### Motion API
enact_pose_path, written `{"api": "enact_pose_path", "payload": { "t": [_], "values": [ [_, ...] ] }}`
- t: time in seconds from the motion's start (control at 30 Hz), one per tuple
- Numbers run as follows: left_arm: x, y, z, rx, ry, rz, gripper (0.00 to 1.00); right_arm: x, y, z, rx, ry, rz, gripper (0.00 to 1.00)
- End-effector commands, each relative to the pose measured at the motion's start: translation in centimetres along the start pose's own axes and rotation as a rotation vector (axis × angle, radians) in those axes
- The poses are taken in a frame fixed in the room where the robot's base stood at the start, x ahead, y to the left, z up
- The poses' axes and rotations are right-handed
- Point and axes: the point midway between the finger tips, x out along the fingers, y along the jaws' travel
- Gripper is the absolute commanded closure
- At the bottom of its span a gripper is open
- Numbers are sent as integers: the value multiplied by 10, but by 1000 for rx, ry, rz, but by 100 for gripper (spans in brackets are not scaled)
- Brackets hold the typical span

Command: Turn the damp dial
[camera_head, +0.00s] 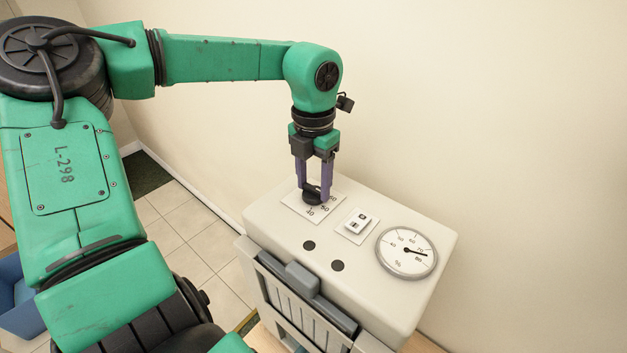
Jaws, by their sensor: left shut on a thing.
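The damp dial is a black knob (311,197) on a white square plate (292,205) with printed numbers, on top of a cream-coloured machine (270,228). My left gripper (314,194) points straight down over it with its purple fingers on either side, shut on the knob. The fingers hide part of the knob and some of the numbers. My right gripper is not in the picture.
A small switch (357,224) on a white plate and a round gauge (407,252) sit to the right on the machine. Two black buttons (309,245) are nearer its front edge. A cream wall stands close behind. A blue bin (22,303) is at lower left.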

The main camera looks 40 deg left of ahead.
Motion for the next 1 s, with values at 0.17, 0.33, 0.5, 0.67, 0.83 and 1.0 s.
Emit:
{"api": "enact_pose_path", "payload": {
  "t": [0.17, 0.33, 0.5, 0.67, 0.83, 1.0],
  "values": [
    [-2, 0, 1, 166, -6, 1, 98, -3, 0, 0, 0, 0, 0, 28],
    [-3, 0, 2, 327, -8, 1, 98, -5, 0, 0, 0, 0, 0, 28],
    [-2, 0, 2, 488, -7, 2, 98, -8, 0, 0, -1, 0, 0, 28],
    [-2, 0, 2, 640, -7, 2, 98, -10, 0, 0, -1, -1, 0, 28],
    [-3, 0, 2, 791, -7, 3, 98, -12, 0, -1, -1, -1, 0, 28],
    [-2, 0, 2, 917, -7, 4, 98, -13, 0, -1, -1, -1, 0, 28]
  ]
}}
